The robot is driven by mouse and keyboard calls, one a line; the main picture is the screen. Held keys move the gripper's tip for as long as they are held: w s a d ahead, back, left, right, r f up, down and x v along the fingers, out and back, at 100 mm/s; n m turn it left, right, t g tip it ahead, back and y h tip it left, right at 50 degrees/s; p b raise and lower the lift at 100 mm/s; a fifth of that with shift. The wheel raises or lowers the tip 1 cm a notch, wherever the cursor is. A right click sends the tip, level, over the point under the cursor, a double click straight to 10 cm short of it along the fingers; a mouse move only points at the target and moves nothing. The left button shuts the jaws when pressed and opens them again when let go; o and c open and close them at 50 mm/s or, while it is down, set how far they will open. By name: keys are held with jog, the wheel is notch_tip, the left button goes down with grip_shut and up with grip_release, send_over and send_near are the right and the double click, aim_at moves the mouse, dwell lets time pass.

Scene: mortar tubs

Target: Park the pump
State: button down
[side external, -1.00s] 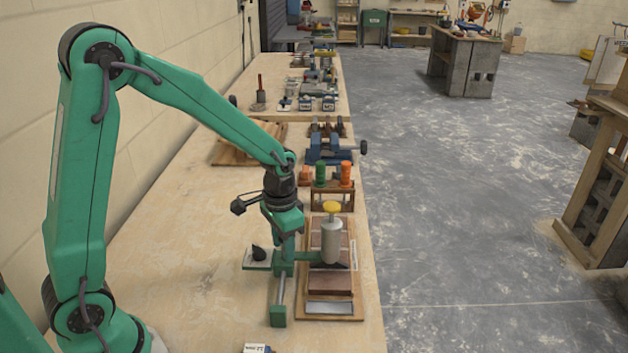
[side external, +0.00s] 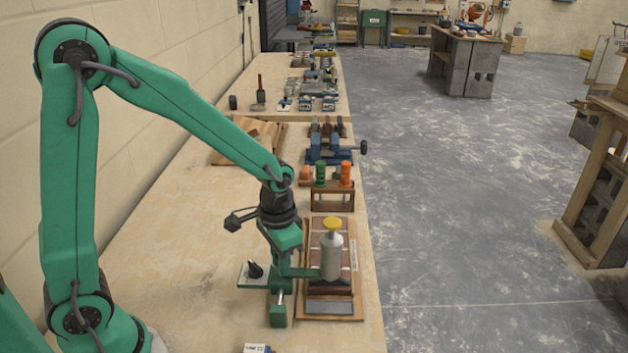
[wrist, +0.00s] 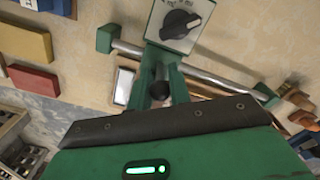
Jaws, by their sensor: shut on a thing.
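A grey cylinder with a yellow cap (side external: 331,256), likely the pump, stands upright at the end of a green side arm (side external: 298,272) above a board. The arm belongs to a carriage on a steel rail (side external: 281,297) with a green end block (side external: 277,316). A white plate with a black dial (side external: 252,274) sits on the carriage's left; the dial plate also shows in the wrist view (wrist: 180,22). My gripper (side external: 283,262) is at the carriage. In the wrist view its jaws (wrist: 160,88) are shut on a dark peg (wrist: 160,82). The cylinder is not seen there.
The wooden board (side external: 332,311) with brown bricks lies under the cylinder. Behind it stand a wooden rack (side external: 332,198) with green and orange bottles and a blue vise (side external: 328,150). A small box (side external: 257,349) is at the near edge.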

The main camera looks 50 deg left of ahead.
jog(key=shift+s+d, duration=1.6)
jog(key=shift+d, duration=0.05)
jog(key=c, duration=1.4)
grip_release()
jog(key=shift+o, duration=0.2)
jog(key=shift+r, duration=0.2)
notch_tip(320, 180, up, 8)
jog(key=shift+f, duration=0.25)
jog(key=shift+r, duration=0.1)
